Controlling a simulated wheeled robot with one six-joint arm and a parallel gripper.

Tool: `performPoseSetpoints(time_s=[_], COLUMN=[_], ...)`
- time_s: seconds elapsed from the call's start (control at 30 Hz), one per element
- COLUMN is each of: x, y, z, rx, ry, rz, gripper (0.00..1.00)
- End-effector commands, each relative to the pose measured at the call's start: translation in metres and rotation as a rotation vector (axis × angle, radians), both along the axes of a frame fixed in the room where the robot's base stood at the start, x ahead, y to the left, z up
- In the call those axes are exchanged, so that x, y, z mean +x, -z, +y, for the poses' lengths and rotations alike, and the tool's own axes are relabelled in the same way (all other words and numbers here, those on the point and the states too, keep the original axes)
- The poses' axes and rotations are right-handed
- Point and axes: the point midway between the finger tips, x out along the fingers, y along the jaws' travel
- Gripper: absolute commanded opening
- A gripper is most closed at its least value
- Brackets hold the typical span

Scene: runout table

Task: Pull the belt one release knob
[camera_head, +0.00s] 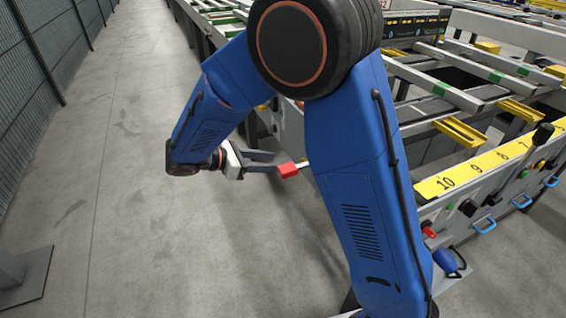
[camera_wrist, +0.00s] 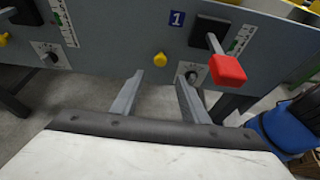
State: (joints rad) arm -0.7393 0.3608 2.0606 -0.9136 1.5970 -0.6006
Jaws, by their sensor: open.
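In the wrist view, a grey upright panel (camera_wrist: 110,50) carries a blue label marked 1 (camera_wrist: 177,18). Below the label is a small round yellow knob (camera_wrist: 160,59), which fits the belt one release knob. My gripper (camera_wrist: 158,76) is open and empty, its two fingers pointing at the panel. The yellow knob shows between and just beyond the fingertips; I see no contact. In the head view, my gripper (camera_head: 275,163) is at the table's end, partly behind a red-ended lever (camera_head: 287,170). The yellow knob is hidden there.
In the wrist view, the lever's red handle (camera_wrist: 228,70) sticks out right of the fingers, close by. A small dark switch (camera_wrist: 192,76) sits near the right fingertip. Another yellow knob (camera_wrist: 3,40) is at far left. In the head view, the floor (camera_head: 110,200) left is clear.

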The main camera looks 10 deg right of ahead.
Motion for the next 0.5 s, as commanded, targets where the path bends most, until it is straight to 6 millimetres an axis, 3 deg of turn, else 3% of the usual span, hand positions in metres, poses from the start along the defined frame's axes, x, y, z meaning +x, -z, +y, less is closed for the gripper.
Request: performPoseSetpoints(time_s=[0.2,0.5], x=[-0.007,-0.014], y=[-0.016,-0.029], z=[0.040,0.070], rx=[0.000,0.000], ry=[-0.003,-0.001], rz=[-0.001,0.000], gripper=[0.41,0.41])
